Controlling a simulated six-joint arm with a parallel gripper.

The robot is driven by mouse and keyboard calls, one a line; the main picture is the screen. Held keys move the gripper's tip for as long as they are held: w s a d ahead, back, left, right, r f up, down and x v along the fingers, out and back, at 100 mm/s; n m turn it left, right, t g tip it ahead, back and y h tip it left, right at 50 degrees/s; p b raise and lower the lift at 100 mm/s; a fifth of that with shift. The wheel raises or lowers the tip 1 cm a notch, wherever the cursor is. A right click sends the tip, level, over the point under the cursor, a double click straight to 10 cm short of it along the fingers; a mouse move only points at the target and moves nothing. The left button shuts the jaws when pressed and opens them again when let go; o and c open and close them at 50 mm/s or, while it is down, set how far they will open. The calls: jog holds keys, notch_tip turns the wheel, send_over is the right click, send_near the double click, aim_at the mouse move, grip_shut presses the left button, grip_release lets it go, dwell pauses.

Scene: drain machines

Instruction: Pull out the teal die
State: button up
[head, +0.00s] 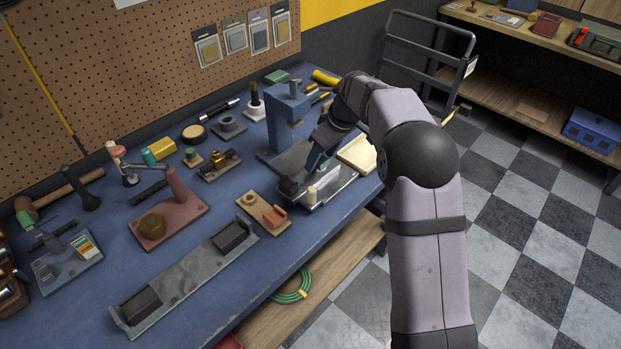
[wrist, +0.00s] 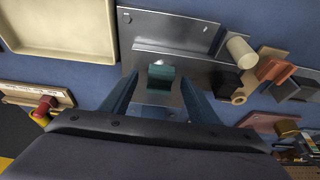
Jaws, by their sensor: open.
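The teal die (wrist: 160,77) is a small block with a curved, shaded notch on the metal plate of a fixture (wrist: 205,70), in the wrist view. My gripper (wrist: 159,80) is open, with one finger on each side of the die and a gap visible on both sides. I cannot tell how far the fingertips are above the plate. In the head view my gripper (head: 314,162) reaches down over the metal fixture (head: 335,187) at the right edge of the bench. The die is hidden there behind my gripper and the fixture.
A cream cylinder (head: 311,195) and a dark block (head: 289,186) stand at the fixture's near end. A blue press (head: 287,118) rises behind it. A cream tray (head: 358,154) lies to its right. A board with an orange piece (head: 264,211) sits to its left.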

aim_at(322, 161)
jog(key=shift+c, duration=0.3)
grip_shut()
jog(key=shift+r+p, duration=0.35)
jog(key=shift+p, duration=0.1)
dwell(1.1)
jog(key=shift+r+p, duration=1.65)
jog(key=shift+r, duration=0.35)
